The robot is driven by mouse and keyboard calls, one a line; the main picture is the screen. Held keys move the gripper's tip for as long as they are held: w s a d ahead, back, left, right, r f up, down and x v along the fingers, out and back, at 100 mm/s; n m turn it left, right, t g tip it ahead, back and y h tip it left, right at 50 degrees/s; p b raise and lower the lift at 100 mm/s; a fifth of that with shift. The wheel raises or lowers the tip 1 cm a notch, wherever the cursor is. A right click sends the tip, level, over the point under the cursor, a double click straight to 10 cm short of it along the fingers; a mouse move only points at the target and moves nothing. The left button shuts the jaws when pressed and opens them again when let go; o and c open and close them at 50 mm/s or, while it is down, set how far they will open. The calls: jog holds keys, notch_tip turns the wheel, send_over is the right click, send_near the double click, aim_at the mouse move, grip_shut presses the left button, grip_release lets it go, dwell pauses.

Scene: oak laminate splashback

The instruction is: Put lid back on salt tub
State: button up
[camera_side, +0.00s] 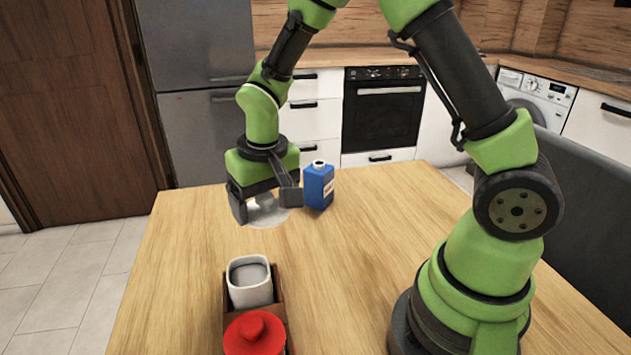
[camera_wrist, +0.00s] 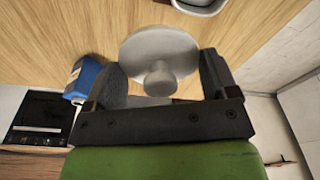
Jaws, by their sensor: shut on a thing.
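The pale round lid (camera_side: 271,217) with a knob on top is between the fingers of my gripper (camera_side: 264,204). The lid (camera_wrist: 160,50) also shows in the wrist view, knob toward the camera, with a finger of my gripper (camera_wrist: 162,78) on each side. My gripper is shut on the lid. I cannot tell whether the lid touches the table. The white salt tub (camera_side: 249,292) stands open and upright in the wooden tray, with pale grey inside. Part of the tub (camera_wrist: 197,9) shows at the top of the wrist view. My gripper is beyond the tub, apart from it.
The narrow wooden tray (camera_side: 279,291) also holds a red-lidded tub (camera_side: 254,336) right in front of the salt tub. A blue carton (camera_side: 319,187) stands just right of my gripper; it shows at left in the wrist view (camera_wrist: 82,78). The table (camera_side: 350,260) between is clear.

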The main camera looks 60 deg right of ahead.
jog(key=a+n, duration=0.1)
jog(key=a, duration=0.5)
jog(key=shift+s+a+f, duration=0.1)
jog(key=shift+s+f, duration=0.1)
jog(key=shift+f, duration=1.2)
jog(key=shift+s+a+f, duration=0.1)
jog(key=shift+s+f, duration=0.05)
jog(key=shift+f, duration=1.2)
jog(key=shift+f, duration=0.15)
jog(key=o, duration=0.8)
notch_tip(320, 180, up, 7)
dwell(0.7)
grip_shut()
dwell(0.4)
